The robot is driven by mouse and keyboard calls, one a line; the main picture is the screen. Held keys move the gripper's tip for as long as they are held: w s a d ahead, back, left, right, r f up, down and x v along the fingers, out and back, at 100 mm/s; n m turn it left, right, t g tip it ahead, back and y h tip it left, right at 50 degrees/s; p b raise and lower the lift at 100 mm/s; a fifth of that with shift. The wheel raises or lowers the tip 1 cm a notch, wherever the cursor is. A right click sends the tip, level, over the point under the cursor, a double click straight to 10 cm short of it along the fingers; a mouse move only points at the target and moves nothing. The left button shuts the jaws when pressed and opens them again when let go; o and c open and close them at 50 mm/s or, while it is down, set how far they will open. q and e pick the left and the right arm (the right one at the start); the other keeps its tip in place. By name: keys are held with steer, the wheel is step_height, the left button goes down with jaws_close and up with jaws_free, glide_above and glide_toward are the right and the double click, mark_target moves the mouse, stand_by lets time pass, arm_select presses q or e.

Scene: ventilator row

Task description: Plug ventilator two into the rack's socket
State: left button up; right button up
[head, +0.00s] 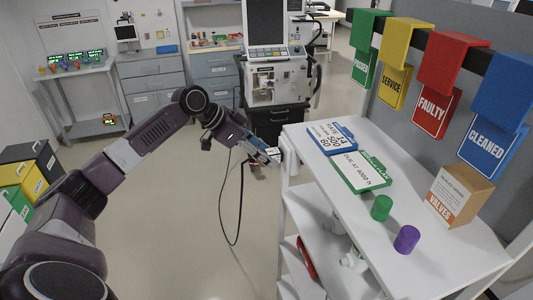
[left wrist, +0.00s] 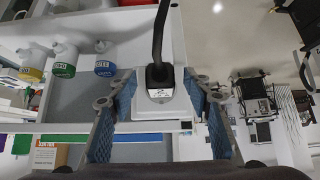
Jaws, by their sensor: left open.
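A ventilator (head: 275,82) stands on a dark cart at the back, left of the white rack (head: 300,172). A black cable (head: 238,225) hangs in a loop between the ventilator and my left gripper (head: 270,155). In the left wrist view, the black plug (left wrist: 160,76) sits against a white socket box (left wrist: 176,108) on the rack's side, its cable running off the top of the picture. It looks seated, but the contact is hidden. My left gripper is open, with one finger on each side of the plug and apart from it. My right gripper is out of view.
The rack top holds blue and green clipboards (head: 362,172), a green cylinder (head: 381,207), a purple cylinder (head: 406,239) and a valves box (head: 460,195). Bottles (left wrist: 65,60) stand on a lower shelf. The floor left of the rack is clear except for the cable.

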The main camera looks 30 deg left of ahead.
arm_select(q)
steer(key=v, duration=1.1)
steer(key=shift+r, duration=0.2)
